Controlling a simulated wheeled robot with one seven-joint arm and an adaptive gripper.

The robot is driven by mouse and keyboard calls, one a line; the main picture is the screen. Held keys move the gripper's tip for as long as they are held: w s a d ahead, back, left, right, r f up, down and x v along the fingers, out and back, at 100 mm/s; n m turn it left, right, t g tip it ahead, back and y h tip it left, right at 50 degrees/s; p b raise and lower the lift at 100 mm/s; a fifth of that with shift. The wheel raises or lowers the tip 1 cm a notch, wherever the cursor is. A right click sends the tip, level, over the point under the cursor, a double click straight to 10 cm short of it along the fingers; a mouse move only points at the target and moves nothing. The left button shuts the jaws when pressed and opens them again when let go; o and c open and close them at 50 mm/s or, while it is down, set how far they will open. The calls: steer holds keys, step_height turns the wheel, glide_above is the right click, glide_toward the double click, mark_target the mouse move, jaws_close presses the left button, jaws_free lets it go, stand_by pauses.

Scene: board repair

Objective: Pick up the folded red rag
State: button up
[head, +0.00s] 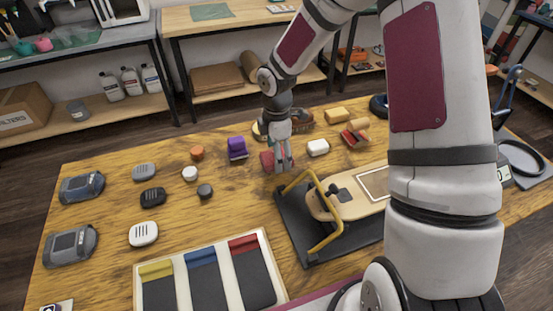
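A small dark red item (266,161), possibly the folded red rag, lies on the wooden workbench near the middle. Its right side is hidden by my gripper (284,167), which points down right beside or over it. I cannot tell whether the fingers touch it or whether they are open or shut. A second red item (355,137) with a tan, roller-like piece lies farther right on the bench. It is too small to tell what it is.
A skateboard deck (345,200) rests in a dark stand with yellow bars (325,240) just right of my gripper. A purple item (237,148) and a white block (318,148) are close by. A sorting tray (140,292) with yellow, blue and red sections lies in front.

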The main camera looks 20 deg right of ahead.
steer(key=c, duration=1)
steer(key=shift+c, duration=0.3)
steer(key=shift+r, duration=0.1)
step_height(320, 180, up, 10)
steer(key=p, duration=0.1)
